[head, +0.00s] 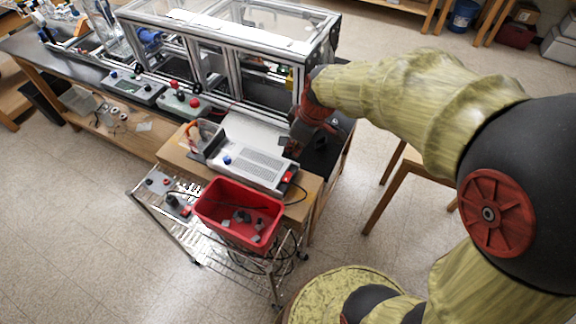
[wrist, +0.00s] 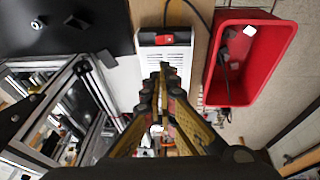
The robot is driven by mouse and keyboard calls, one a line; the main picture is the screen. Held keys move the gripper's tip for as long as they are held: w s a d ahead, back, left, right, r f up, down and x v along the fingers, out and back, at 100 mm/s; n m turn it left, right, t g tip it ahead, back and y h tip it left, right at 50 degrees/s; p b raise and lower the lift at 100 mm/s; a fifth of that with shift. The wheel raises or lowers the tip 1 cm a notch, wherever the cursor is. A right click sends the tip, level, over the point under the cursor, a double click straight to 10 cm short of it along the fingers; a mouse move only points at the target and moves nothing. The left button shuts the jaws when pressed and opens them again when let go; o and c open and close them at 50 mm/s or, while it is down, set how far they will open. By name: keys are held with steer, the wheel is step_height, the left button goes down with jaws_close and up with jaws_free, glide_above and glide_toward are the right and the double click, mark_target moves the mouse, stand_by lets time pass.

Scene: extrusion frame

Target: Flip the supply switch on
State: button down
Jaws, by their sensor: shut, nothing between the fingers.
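The power supply (head: 255,163) is a pale grey box with a vented top, a blue knob and a dark end panel. It lies on a wooden bench. Its red supply switch (head: 289,177) is on the dark right end, and shows near the top of the wrist view (wrist: 164,39). I cannot tell which way the switch is set. My gripper (wrist: 163,67) is shut and empty. In the wrist view its tips are over the vented casing, just below the switch in the picture, with a visible gap. In the head view my gripper (head: 291,149) is above and behind the supply's right end.
A red bin (head: 240,210) holding small parts stands on a wire cart before the supply. A clear-walled extrusion frame (head: 230,55) stands behind. A black cable (wrist: 202,14) runs by the switch end.

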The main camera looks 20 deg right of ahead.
steer(key=b, duration=0.2)
glide_above(284, 174)
steer(key=d, duration=0.1)
steer(key=f, duration=1.2)
steer(key=shift+s+f, duration=0.1)
steer(key=shift+s, duration=0.1)
steer(key=shift+w+d+f, duration=0.15)
steer(key=shift+d+f, duration=0.05)
steer(key=shift+f, duration=0.4)
steer(key=shift+w+d+f+g+y+b, duration=0.15)
steer(key=shift+f+g+b, duration=0.15)
steer(key=shift+b, duration=0.25)
steer(key=shift+w+d+f+g+y+b, duration=0.1)
steer(key=shift+f+g+y+b, duration=0.1)
steer(key=shift+f+b, duration=0.25)
steer(key=shift+s+r, duration=0.15)
steer(key=shift+r, duration=0.15)
steer(key=shift+a, duration=0.1)
steer(key=shift+s+a+r, duration=0.3)
steer(key=shift+s+a, duration=0.2)
